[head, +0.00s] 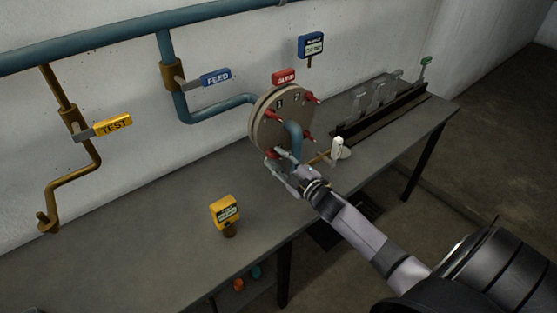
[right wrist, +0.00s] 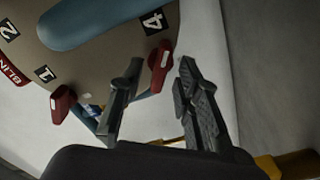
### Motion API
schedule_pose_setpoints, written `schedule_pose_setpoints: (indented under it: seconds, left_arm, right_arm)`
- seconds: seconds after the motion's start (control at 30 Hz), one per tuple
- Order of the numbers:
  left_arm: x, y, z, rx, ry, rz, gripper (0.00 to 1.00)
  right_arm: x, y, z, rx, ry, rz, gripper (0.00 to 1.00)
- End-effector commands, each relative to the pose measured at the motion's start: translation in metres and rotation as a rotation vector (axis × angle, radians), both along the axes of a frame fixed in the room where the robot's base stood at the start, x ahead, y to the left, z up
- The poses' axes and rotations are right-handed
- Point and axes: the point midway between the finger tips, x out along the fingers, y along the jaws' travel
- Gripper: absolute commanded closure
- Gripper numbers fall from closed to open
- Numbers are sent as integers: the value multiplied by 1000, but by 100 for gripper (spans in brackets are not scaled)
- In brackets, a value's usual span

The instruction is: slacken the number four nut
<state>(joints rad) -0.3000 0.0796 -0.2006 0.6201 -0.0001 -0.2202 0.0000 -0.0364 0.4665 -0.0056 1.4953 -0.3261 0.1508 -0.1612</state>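The round beige flange (head: 268,128) with a blue pipe carries several red nuts. In the right wrist view, the red nut beside the label 4 (right wrist: 160,65) shows between and beyond my right gripper's tips (right wrist: 158,82). The fingers are apart with a gap on either side of that nut, and I see no contact. In the head view my right gripper (head: 281,160) is at the flange's lower edge, close to a red nut (head: 271,153). Another red nut (right wrist: 62,104) is near label 1, left of the fingers. My left gripper is not in view.
The flange stands at the grey bench (head: 150,225). A white-topped post (head: 337,149) is right of my gripper. A yellow tagged block (head: 225,209) stands in front. A black rack (head: 383,113) is behind right. The bench's left part is clear.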

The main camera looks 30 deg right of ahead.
Motion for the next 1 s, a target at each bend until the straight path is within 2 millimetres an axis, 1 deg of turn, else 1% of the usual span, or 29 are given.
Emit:
schedule_pose_setpoints:
  seconds: [0.13, 0.27, 0.5, 0.7, 0.83, 1.0]
  left_arm:
    - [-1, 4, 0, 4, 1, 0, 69]
    - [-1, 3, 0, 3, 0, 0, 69]
    - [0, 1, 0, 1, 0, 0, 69]
    - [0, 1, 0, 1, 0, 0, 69]
    - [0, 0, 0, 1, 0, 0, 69]
    - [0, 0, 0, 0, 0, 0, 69]
  right_arm:
    - [-3, 0, -1, 0, 1, 0, 69]
    - [-17, -1, -2, 0, 2, 0, 69]
    - [-67, -5, -1, 0, 4, 0, 69]
    - [-102, -8, -1, 2, 3, 0, 69]
    - [-115, -9, -1, 1, 1, 0, 69]
    - [-120, -9, 0, 0, -1, 0, 69]
